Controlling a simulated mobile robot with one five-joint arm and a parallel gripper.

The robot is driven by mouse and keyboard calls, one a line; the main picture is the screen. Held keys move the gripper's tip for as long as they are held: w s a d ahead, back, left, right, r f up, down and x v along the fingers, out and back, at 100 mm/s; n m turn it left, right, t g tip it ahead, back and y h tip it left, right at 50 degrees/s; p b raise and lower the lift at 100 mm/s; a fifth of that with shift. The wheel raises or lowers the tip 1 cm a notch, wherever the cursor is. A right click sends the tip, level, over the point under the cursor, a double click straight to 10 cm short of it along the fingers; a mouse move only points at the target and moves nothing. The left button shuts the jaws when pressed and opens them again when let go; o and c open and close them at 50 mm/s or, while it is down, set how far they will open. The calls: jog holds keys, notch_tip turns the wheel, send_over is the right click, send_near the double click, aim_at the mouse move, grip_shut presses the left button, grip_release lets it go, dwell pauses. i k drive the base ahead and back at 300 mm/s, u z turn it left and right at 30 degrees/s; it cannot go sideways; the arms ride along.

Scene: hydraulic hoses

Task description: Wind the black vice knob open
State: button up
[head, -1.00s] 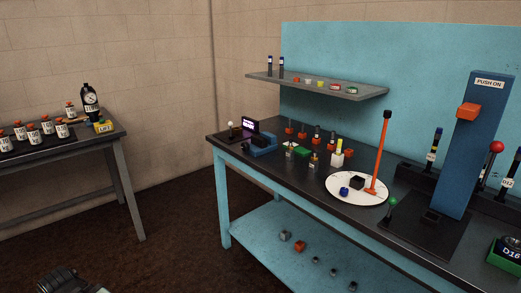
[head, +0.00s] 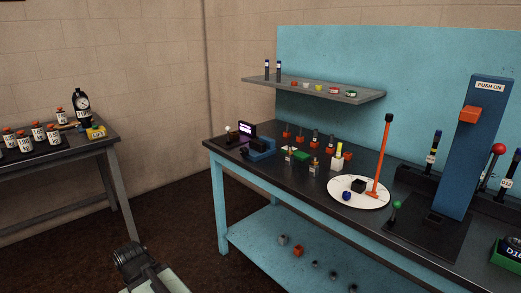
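A small blue vice (head: 262,148) sits at the left end of the blue workbench top. A small dark shape at its left front side may be the black knob (head: 244,152), but it is too small to make out well. A part of my arm, dark and ribbed with a pale link, shows at the bottom left, far in front of the bench and apart from the vice. No gripper fingers can be made out in it.
The workbench (head: 345,232) also carries several small orange and green parts, a white round plate (head: 376,204) with an orange post, and a tall blue press (head: 477,150). A grey side table (head: 88,150) with bottles stands left. Dark floor between the tables is clear.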

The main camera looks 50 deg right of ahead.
aim_at(243, 151)
jog(key=z, duration=0.2)
jog(key=i, duration=1)
jog(key=u, duration=0.05)
